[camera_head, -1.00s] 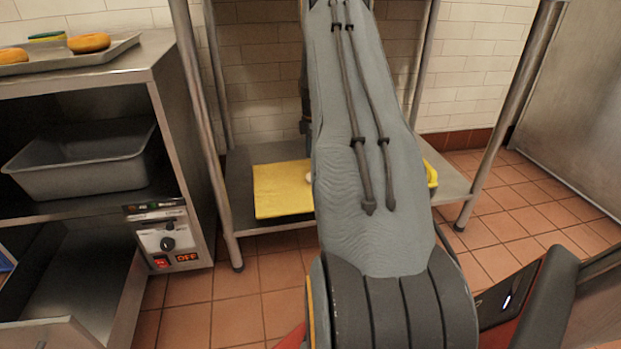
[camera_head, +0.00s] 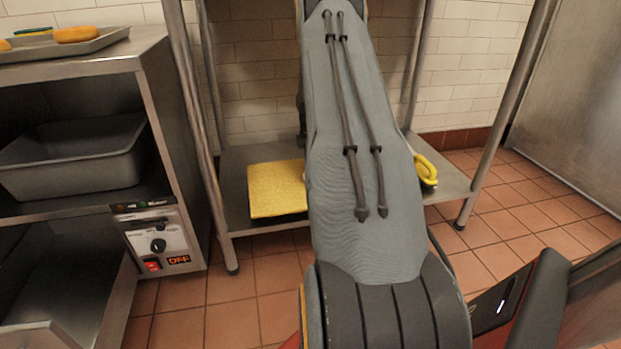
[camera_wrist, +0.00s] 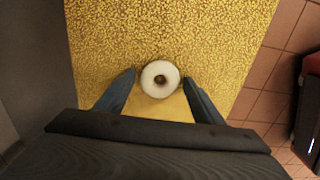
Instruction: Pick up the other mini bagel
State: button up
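A pale, ring-shaped mini bagel (camera_wrist: 160,79) lies on a speckled yellow board (camera_wrist: 105,40) in the wrist view. My gripper (camera_wrist: 160,82) is open, with its two blue-grey fingers apart on either side of the bagel. Whether the fingers touch it, I cannot tell. In the head view the yellow board (camera_head: 276,190) rests on the lower shelf of a metal table. My arm hides the bagel and the gripper there.
A yellow handled object (camera_head: 427,168) sits on the metal shelf (camera_head: 455,188), right of my arm. At left, a metal unit holds a tray (camera_head: 60,47) with orange-brown bagels (camera_head: 77,34) on top and a grey bin (camera_head: 75,157) below. Table legs (camera_head: 484,165) flank my arm.

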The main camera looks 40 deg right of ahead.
jog(key=c, duration=0.7)
jog(key=shift+r, duration=0.1)
